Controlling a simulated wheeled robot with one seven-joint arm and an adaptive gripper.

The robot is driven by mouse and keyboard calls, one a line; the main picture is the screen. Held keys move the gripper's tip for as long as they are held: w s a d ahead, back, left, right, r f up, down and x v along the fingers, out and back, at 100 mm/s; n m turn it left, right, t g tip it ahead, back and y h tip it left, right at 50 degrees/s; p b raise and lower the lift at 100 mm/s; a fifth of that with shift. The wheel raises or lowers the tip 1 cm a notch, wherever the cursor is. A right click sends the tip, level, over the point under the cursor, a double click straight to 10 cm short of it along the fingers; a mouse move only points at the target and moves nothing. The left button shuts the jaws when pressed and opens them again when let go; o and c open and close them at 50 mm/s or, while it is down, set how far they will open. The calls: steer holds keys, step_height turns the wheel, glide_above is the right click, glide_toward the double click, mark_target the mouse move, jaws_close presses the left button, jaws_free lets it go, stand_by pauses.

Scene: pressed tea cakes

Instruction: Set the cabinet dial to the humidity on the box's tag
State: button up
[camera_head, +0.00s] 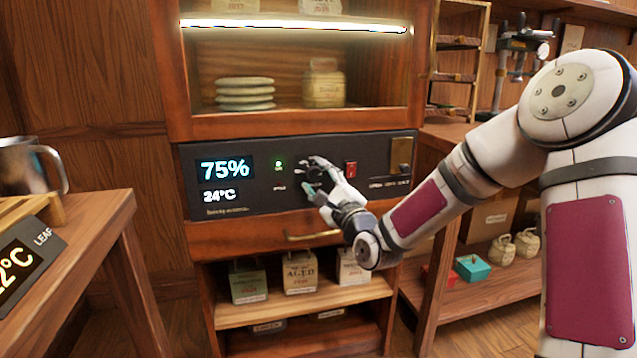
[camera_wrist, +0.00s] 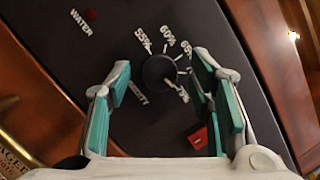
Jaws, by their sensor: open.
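The cabinet's black control panel (camera_head: 240,148) has a lit display (camera_head: 225,168) reading 75% and 24°C. In the wrist view the round black dial (camera_wrist: 158,70) sits on the panel, with white marks 55%, 60% and 65% around it and a further mark partly unreadable at lower right. A light pointer line on the dial faces that lower-right mark. My gripper (camera_head: 314,172) is at the panel; in the wrist view its open teal-padded fingers (camera_wrist: 166,76) stand on either side of the dial, with visible gaps. In the head view the gripper mostly hides the dial. No humidity tag is readable.
A red switch (camera_head: 351,169) is right of the dial. Below are a drawer handle (camera_head: 313,236) and a shelf with several tagged packages, including one marked AGED (camera_head: 299,272). A glass-fronted compartment above holds stacked cakes (camera_head: 245,94). A wooden table (camera_head: 95,222) stands at left.

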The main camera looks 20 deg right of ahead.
jaws_close()
steer(key=c, duration=1.1)
jaws_free()
steer(key=shift+c, duration=0.2)
